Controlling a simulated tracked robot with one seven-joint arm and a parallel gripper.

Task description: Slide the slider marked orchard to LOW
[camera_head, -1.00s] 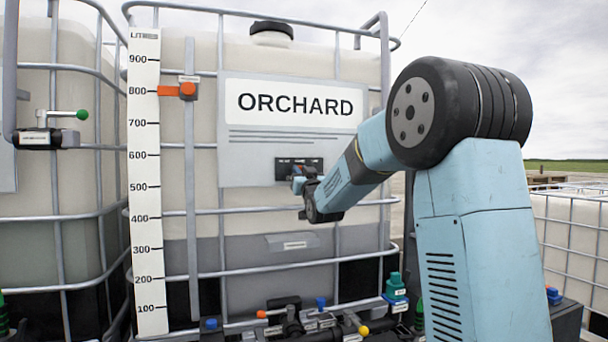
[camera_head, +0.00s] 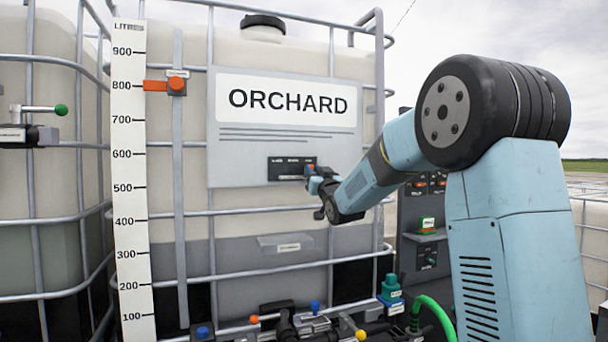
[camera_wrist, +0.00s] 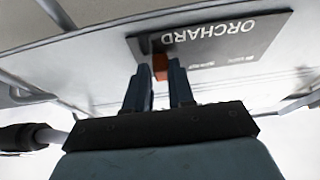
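The dark slider panel (camera_head: 283,175) is on the front of the tank with the large ORCHARD sign (camera_head: 287,99). In the wrist view the panel (camera_wrist: 222,48) is upside down and reads ORCHARD; its smaller marks are too small to read. The orange-red slider knob (camera_wrist: 159,66) is near the panel's left end there, which is the right end in the head view. My gripper (camera_wrist: 160,78) has its two fingers on either side of the knob, and the knob fills the gap between the tips. In the head view my gripper (camera_head: 311,178) is at the panel's right end.
A tall level scale (camera_head: 131,190) and an orange pointer (camera_head: 176,85) stand left of the panel. Cage bars (camera_head: 250,211) cross the tank below it. Valves (camera_head: 300,322) sit at the bottom. A dark control post (camera_head: 411,250) stands to the right, partly behind my arm.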

